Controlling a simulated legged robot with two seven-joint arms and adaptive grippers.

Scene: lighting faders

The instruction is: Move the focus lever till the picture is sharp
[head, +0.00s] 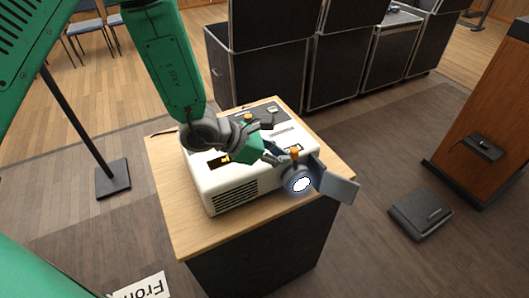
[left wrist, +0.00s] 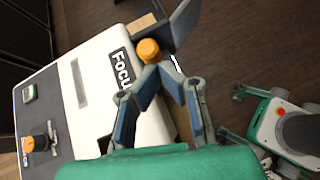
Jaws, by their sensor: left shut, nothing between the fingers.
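The focus lever (head: 294,153) has an orange knob and stands at the front end of a white projector (head: 229,187), just behind the glowing lens (head: 299,182). In the left wrist view, the orange knob (left wrist: 149,50) sits beside a black label that begins "Focu". My left gripper (head: 281,156) is shut and empty, with its fingertips close beside the knob. In the left wrist view, the fingertips (left wrist: 165,73) are right by the knob; I cannot tell whether they touch it. The projected picture is not in view.
The projector stands on a wood-topped stand (head: 170,190). A grey flap (head: 336,181) sticks out in front of the lens. A second orange knob (head: 248,117) is on the projector's far end. Black cases (head: 265,75) stand behind, and a wooden lectern (head: 488,110) at right.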

